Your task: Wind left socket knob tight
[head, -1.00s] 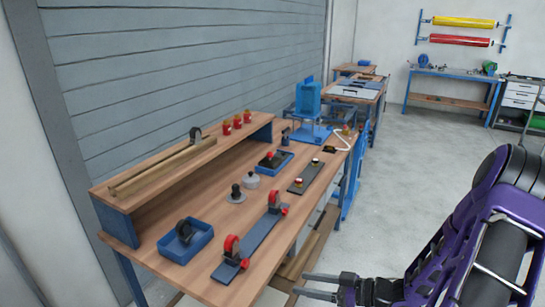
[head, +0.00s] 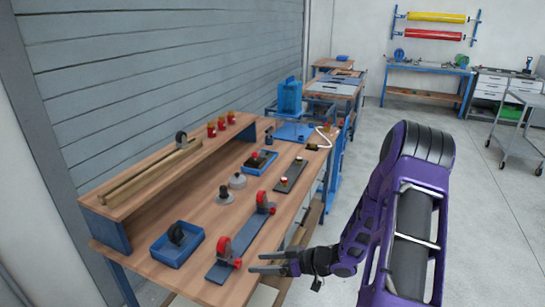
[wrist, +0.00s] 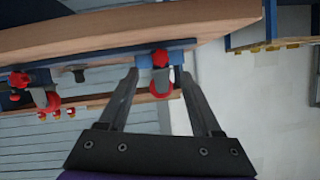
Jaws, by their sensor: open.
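A grey bar (head: 240,238) lies along the bench's right edge and carries two red-wheeled units. The near unit (head: 230,250) and the far unit (head: 263,202) stand on it. In the wrist view, which appears upside down, a red knob (wrist: 160,58) and red wheel show between my fingers, farther off. Another red knob (wrist: 18,79) shows at the left. I cannot tell which knob is the left socket's. My gripper (head: 251,262) is open and empty, right of the near unit and apart from it; it also shows in the wrist view (wrist: 165,90).
A blue tray (head: 160,252) holding a dark wheel, grey round parts (head: 237,181), a second blue tray (head: 247,165) and a dark plate with small knobs (head: 292,178) are on the bench. A raised shelf (head: 150,192) runs along its left. Free floor (head: 490,230) lies right.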

